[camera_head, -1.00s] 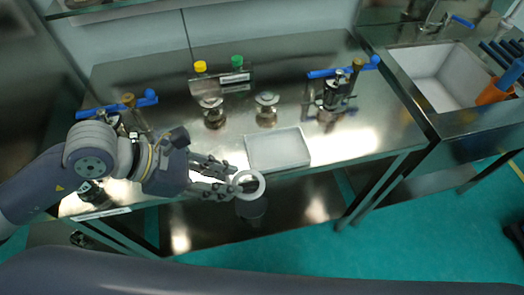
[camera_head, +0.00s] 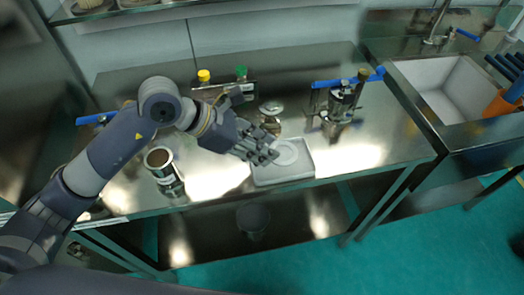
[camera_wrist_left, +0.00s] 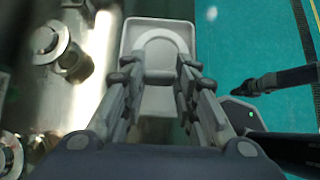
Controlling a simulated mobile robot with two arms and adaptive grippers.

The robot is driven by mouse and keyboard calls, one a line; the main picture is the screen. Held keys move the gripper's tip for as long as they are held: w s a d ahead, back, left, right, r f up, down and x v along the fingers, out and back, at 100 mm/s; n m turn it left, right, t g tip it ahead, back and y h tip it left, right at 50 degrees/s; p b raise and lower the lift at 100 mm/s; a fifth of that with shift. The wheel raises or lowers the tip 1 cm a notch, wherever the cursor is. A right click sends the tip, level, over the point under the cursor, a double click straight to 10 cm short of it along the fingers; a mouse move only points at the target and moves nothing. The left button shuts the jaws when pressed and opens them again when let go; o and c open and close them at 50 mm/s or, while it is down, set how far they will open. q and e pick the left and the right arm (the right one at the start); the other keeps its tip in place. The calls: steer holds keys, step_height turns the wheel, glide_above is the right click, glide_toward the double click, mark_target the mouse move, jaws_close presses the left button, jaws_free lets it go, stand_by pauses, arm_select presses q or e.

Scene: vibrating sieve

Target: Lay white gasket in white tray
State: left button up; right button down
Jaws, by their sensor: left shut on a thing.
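The white tray (camera_head: 285,181) lies near the front edge of the metal table. The white gasket (camera_head: 293,151) is a flat ring, seen over the tray's inside in the head view. My left gripper (camera_head: 272,154) reaches in from the left and is shut on the gasket's near side. In the left wrist view the gasket (camera_wrist_left: 160,33) lies within the outline of the tray (camera_wrist_left: 128,30), beyond the fingertips (camera_wrist_left: 160,66). I cannot tell whether the gasket touches the tray's floor. The fingers hide part of the ring.
An open metal cylinder (camera_head: 164,172) stands left of the tray. A flanged metal part (camera_head: 271,110) stands behind it, and a blue-handled clamp device (camera_head: 340,100) behind right. Bottles with yellow (camera_head: 204,76) and green (camera_head: 241,72) caps stand at the back. A sink (camera_head: 435,90) is at right.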

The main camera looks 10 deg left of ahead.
arm_select(q)
steer(key=f, duration=0.1)
steer(key=f+p, duration=0.1)
steer(key=f, duration=0.1)
steer(key=shift+w+d, duration=0.15)
steer(key=shift+w, duration=0.05)
steer(key=shift+f, duration=0.25)
steer(key=shift+f, duration=0.1)
steer(key=o, duration=0.8)
steer(key=shift+o, duration=0.2)
